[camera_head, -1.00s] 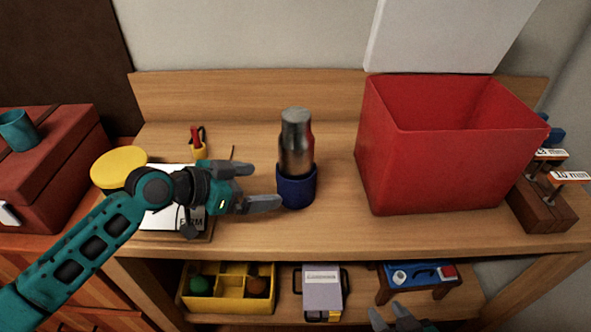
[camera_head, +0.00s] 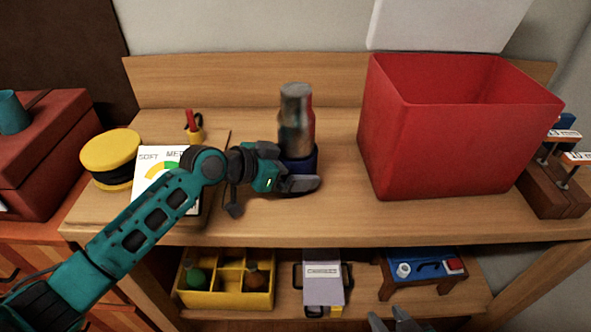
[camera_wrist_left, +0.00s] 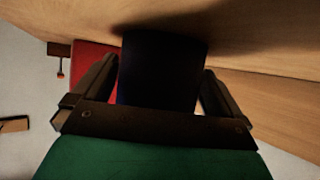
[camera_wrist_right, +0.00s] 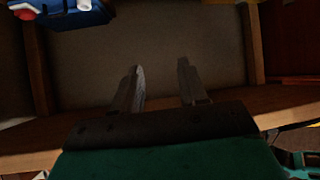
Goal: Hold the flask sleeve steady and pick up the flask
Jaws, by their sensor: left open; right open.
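The steel flask (camera_head: 296,122) stands upright in the dark blue flask sleeve (camera_head: 307,163) on the wooden bench. My left gripper (camera_head: 298,170) is open at the sleeve, low over the bench top. In the left wrist view the dark sleeve (camera_wrist_left: 162,72) fills the space between the two fingers (camera_wrist_left: 160,85). I cannot tell whether the fingers touch it. My right gripper (camera_head: 396,320) shows at the bottom edge of the head view, below the bench top. In the right wrist view it is open and empty (camera_wrist_right: 160,88).
A large red bin (camera_head: 440,150) stands right of the flask. A white meter (camera_head: 160,172), a yellow round object (camera_head: 110,150) and a small yellow holder (camera_head: 195,133) are to the left. A yellow divided tray (camera_head: 225,298) and a grey box (camera_head: 322,285) sit on the lower shelf.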

